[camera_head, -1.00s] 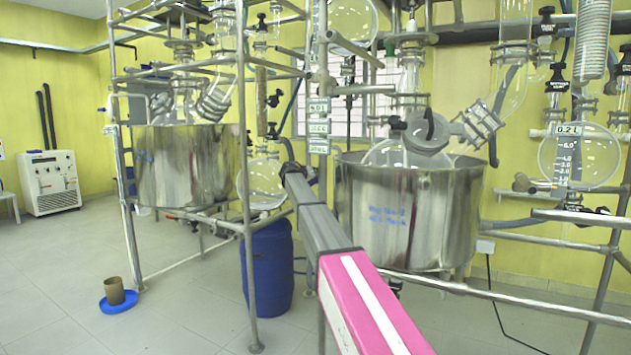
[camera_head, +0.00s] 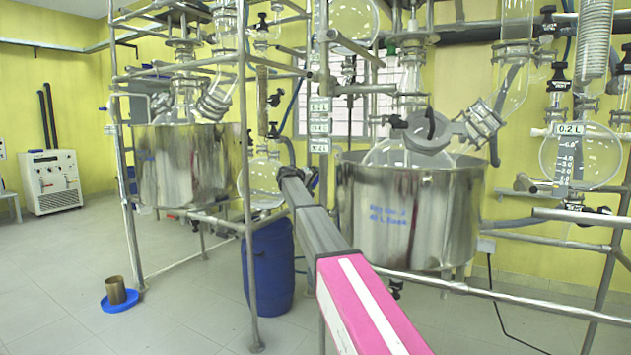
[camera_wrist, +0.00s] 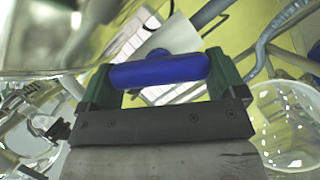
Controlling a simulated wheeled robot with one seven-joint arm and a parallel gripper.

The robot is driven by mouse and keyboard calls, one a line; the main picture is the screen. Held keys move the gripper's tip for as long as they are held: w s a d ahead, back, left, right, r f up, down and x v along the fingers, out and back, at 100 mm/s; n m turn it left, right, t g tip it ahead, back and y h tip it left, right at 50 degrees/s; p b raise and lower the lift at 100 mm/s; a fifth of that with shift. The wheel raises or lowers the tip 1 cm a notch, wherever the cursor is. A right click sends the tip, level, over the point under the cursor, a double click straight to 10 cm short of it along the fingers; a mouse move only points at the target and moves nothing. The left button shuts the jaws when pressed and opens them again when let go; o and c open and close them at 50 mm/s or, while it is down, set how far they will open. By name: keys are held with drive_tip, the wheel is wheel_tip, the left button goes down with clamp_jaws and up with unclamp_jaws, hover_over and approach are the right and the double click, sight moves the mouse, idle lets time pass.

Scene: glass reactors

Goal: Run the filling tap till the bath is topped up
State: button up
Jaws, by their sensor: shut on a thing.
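In the wrist view my gripper (camera_wrist: 160,72) has its green fingers closed at both ends of a blue tap handle (camera_wrist: 162,70). A rounded blue part shows behind the handle. The tap's body and spout are hidden. In the head view my arm reaches up and left, its end in front of the frame between two steel baths; the fingers and handle cannot be made out there. The right steel bath (camera_head: 405,225) has blue lettering and a glass vessel standing in it. The left steel bath (camera_head: 185,170) stands farther back. Neither water level is visible.
Metal frame pipes (camera_head: 247,200) and glassware crowd around my arm. A blue drum (camera_head: 268,265) stands on the floor left of my arm. A brown beaker on a blue dish (camera_head: 118,300) is on the floor. The floor at left is mostly open.

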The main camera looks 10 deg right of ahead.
drive_tip(key=o, duration=0.6)
drive_tip(key=shift+o, duration=0.2)
drive_tip(key=v, duration=1)
drive_tip(key=shift+s+a, duration=0.2)
drive_tip(key=shift+a, duration=0.15)
